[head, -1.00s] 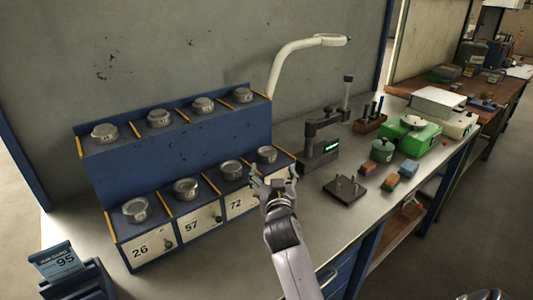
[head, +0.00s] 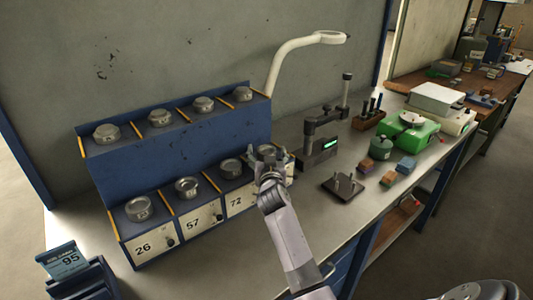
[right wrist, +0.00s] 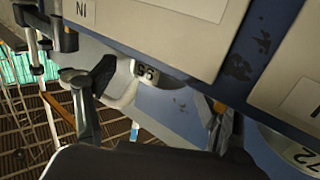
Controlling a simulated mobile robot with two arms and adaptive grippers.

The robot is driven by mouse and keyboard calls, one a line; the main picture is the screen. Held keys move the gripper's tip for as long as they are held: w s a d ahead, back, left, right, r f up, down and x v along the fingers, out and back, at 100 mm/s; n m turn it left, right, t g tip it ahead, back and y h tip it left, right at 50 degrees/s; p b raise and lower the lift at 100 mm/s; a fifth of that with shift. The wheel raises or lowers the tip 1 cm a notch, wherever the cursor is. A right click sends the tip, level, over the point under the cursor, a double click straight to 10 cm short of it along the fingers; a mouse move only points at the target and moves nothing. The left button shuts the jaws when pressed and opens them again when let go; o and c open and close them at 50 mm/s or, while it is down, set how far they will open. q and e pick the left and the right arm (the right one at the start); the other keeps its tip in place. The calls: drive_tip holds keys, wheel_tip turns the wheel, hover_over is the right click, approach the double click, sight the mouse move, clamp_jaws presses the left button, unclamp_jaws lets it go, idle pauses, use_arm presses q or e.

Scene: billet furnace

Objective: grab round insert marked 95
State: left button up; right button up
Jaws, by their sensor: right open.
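The round metal insert (head: 267,150) sits in the last lower bay of the blue rack, partly hidden by my right gripper. A blue card with 95 (head: 66,260) stands in a blue holder at the lower left. My left gripper is not in view.
The blue rack (head: 180,150) holds several other round inserts on two tiers, over fronts marked 26, 57 and 72. To the right stand a dark measuring stand (head: 318,145), a pin plate (head: 343,186) and small colored blocks. The bench front is clear.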

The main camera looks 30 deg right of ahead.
drive_tip(key=shift+c, duration=0.4)
clamp_jaws()
drive_tip(key=shift+r, duration=0.15)
idle(0.5)
